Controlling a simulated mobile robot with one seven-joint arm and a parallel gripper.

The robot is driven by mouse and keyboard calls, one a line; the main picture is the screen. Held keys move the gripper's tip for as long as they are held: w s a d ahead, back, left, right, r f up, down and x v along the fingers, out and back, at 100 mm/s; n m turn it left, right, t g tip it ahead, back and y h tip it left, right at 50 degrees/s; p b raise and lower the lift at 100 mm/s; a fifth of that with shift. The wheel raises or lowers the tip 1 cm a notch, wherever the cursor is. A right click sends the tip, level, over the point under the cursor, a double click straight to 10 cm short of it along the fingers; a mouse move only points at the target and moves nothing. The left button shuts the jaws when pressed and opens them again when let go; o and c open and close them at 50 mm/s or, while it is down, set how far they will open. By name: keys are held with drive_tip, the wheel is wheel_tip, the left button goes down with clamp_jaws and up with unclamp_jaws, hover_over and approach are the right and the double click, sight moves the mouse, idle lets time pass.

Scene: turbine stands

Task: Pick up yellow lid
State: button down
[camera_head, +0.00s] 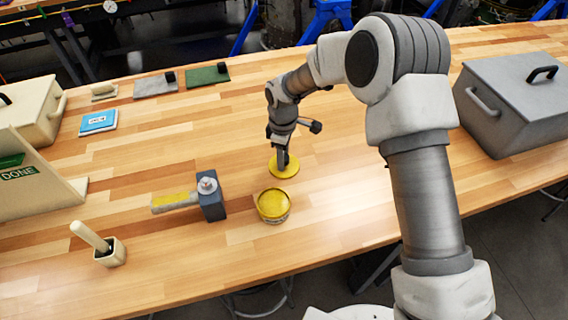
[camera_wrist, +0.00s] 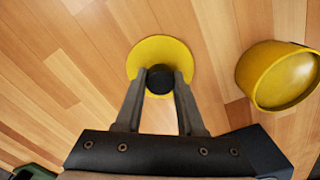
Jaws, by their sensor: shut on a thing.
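The yellow lid (camera_head: 284,168) is a flat round disc with a dark knob in its middle. It is at or just above the wooden table; I cannot tell whether it touches. My gripper (camera_head: 282,163) points down over it. In the wrist view the fingers of my gripper (camera_wrist: 160,86) are shut on the dark knob of the yellow lid (camera_wrist: 160,45). A round yellow container (camera_head: 273,205) stands on the table just in front of the lid. It also shows at the right of the wrist view (camera_wrist: 280,77), with its open top visible.
A dark block with a yellow-topped bar (camera_head: 210,199) lies left of the container. A small cup with a brush-like handle (camera_head: 110,253) stands at the front left. A grey lidded box (camera_head: 525,98) is at the right. The wooden table (camera_head: 340,220) is clear around the container's right side.

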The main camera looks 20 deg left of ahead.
drive_tip(key=shift+r, duration=0.1)
idle(0.6)
drive_tip(key=shift+r, duration=0.6)
wheel_tip(320, 180, up, 3)
drive_tip(key=shift+d+r+b, duration=0.1)
drive_tip(key=shift+b, duration=0.3)
drive_tip(key=s+d+r+b, duration=0.1)
drive_tip(key=s+d+r, duration=0.5)
drive_tip(key=d, duration=0.3)
drive_tip(key=shift+d+r, duration=0.2)
drive_tip(key=shift+d, duration=0.2)
drive_tip(key=c, duration=1.2)
unclamp_jaws()
drive_tip(key=shift+c, duration=0.2)
clamp_jaws()
drive_tip(key=shift+s, duration=0.1)
